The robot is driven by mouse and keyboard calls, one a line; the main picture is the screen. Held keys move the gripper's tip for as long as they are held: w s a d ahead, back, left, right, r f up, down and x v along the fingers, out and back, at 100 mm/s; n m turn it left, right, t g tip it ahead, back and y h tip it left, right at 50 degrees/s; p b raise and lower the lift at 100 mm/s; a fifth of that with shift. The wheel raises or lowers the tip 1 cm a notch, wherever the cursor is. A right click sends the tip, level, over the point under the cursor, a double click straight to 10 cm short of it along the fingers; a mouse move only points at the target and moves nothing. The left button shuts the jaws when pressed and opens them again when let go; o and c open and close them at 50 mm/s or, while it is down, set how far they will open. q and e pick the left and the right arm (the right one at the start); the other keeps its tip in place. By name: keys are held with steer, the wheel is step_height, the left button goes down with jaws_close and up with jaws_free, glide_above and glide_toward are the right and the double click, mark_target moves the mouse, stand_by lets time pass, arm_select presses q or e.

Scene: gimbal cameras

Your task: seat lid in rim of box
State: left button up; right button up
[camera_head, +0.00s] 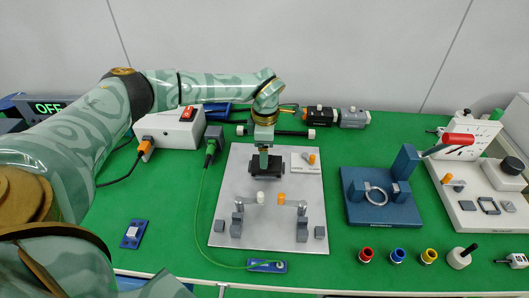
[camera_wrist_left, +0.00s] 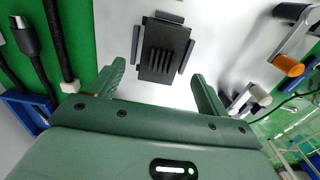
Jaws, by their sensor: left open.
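A black block with a ribbed top (camera_wrist_left: 165,52), which may be the lid or the closed box, lies on the grey plate. Thin grey strips (camera_wrist_left: 186,57) stand close around it. The block lies ahead of the fingertips. I cannot tell lid and box rim apart. My right gripper is not in view.
The grey plate (camera_head: 230,190) also carries levers with a white knob (camera_head: 261,198) and an orange knob (camera_head: 280,198) in front of the block. A blue fixture with a ring (camera_head: 376,197) stands to the right. A green cable (camera_head: 196,205) runs left of the plate.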

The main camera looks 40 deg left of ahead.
arm_select(q)
step_height(320, 180, up, 14)
steer(key=p, duration=0.3)
steer(key=shift+f, duration=0.2)
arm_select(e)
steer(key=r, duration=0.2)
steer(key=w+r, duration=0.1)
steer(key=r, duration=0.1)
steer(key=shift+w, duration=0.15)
